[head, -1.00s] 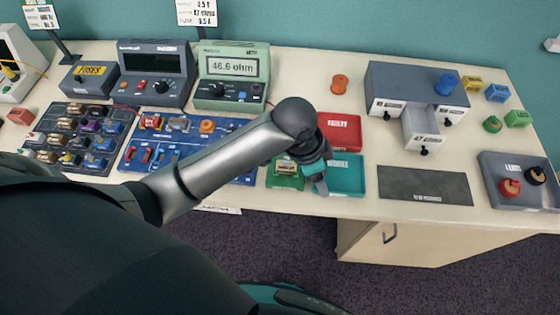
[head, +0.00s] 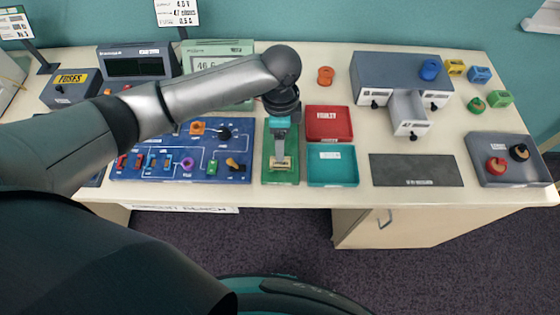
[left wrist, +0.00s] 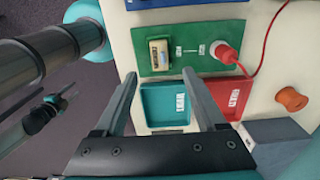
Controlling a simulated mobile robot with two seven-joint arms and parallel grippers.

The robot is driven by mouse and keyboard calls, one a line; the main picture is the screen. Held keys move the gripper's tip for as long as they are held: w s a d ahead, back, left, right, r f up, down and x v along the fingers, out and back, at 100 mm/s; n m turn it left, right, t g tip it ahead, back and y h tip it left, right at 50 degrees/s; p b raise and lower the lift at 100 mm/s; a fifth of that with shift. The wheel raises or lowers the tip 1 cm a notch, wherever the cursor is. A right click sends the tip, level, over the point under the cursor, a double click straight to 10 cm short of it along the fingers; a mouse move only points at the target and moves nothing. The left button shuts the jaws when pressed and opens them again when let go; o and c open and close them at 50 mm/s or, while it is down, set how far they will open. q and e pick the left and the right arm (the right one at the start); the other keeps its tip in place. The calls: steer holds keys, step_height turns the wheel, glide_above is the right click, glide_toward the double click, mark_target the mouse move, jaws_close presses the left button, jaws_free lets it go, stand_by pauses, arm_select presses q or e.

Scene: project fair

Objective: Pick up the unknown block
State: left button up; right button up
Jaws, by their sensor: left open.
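The unknown block, as I take it, is a small tan block (head: 281,165) with a pale label. It lies on the green board (head: 267,170). In the left wrist view the block (left wrist: 159,54) sits on the green board (left wrist: 187,65), just beyond my fingertips. My left gripper (head: 281,150) is above the green board, pointing down and partly covering it. In the left wrist view the left gripper's (left wrist: 158,76) fingers are wide apart with nothing between them. What looks like my right gripper (left wrist: 62,101) is small at the left edge; its jaws are unclear.
A teal tray (head: 331,181) and a red tray (head: 329,109) stand right of the green board. A blue circuit board (head: 140,174) lies to its left. In the left wrist view a red plug (left wrist: 223,52) with a red lead stands on the green board near the block.

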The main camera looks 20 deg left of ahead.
mark_target(286, 164)
arm_select(q)
step_height(286, 164, down, 9)
steer(key=shift+r+b, duration=0.2)
steer(key=shift+b, duration=0.1)
jaws_close()
stand_by(0.7)
